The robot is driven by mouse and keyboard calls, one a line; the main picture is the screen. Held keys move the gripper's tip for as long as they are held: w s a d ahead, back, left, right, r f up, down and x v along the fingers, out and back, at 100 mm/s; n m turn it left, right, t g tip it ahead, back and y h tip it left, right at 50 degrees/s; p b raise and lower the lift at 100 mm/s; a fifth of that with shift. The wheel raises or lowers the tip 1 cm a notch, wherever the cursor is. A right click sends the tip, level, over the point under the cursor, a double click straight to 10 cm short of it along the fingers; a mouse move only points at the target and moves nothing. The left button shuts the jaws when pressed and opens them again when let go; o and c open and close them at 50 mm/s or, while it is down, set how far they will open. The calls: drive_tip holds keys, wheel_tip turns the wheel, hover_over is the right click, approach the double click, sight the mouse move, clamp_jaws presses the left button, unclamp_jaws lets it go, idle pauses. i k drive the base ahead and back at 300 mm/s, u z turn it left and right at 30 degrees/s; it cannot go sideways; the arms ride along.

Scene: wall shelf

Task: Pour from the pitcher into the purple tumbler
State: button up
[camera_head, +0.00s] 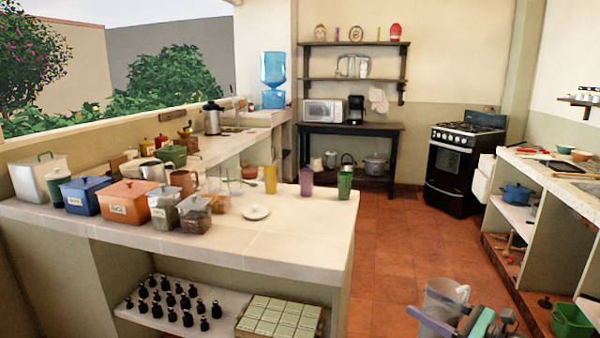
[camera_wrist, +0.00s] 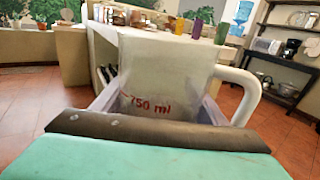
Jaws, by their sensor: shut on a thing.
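The pitcher (camera_head: 437,305) is a clear, greyish jug at the lower right of the head view, in front of the counter's right end. In the wrist view the pitcher (camera_wrist: 165,72) fills the middle, roughly upright, with a red "750 ml" mark and a pale handle on its right. My gripper (camera_head: 455,325) is shut on the pitcher's body; its fingers show on both sides. What the pitcher holds cannot be told. The purple tumbler (camera_head: 306,182) stands upright on the counter between a yellow tumbler (camera_head: 277,177) and a green tumbler (camera_head: 344,184). It also shows in the wrist view (camera_wrist: 197,29), well beyond the pitcher.
The pale counter (camera_head: 305,222) has a white lid (camera_head: 256,212) left of the tumblers. Canisters, jars and mugs crowd its left part. Several dark bottles and a green box (camera_head: 280,318) sit on the shelf below. Red tiled floor (camera_head: 395,245) is open right of the counter.

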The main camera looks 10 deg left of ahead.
sight(306, 174)
drive_tip(key=z, duration=0.1)
drive_tip(key=k, duration=0.1)
drive_tip(key=u, duration=1.75)
drive_tip(key=i, duration=1)
